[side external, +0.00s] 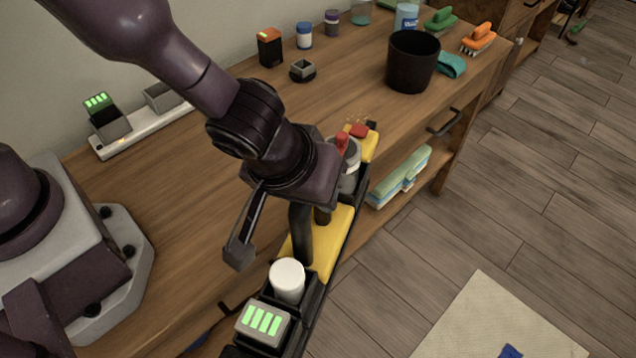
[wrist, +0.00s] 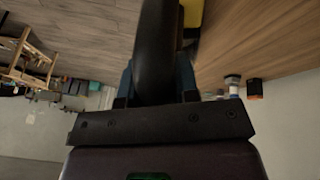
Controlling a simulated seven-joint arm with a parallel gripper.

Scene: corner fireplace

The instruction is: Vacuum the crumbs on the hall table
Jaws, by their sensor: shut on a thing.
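The handheld vacuum (side external: 333,238) is yellow and black, with a white cap and a battery showing green bars at its near end. My gripper (side external: 285,238) is shut on its black handle, which also fills the middle of the wrist view (wrist: 156,50). The vacuum lies along the front edge of the hall table (side external: 190,215), its nozzle end pointing to the back right. Small orange crumbs (side external: 355,117) show on the table just beyond the nozzle end. I cannot tell whether the nozzle touches the table. My wrist hides part of the vacuum body.
An orange-black box (side external: 270,47), small jars and a small grey holder (side external: 302,70) are at the back. A white charging strip (side external: 140,130) lies left. Middle tabletop is clear.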

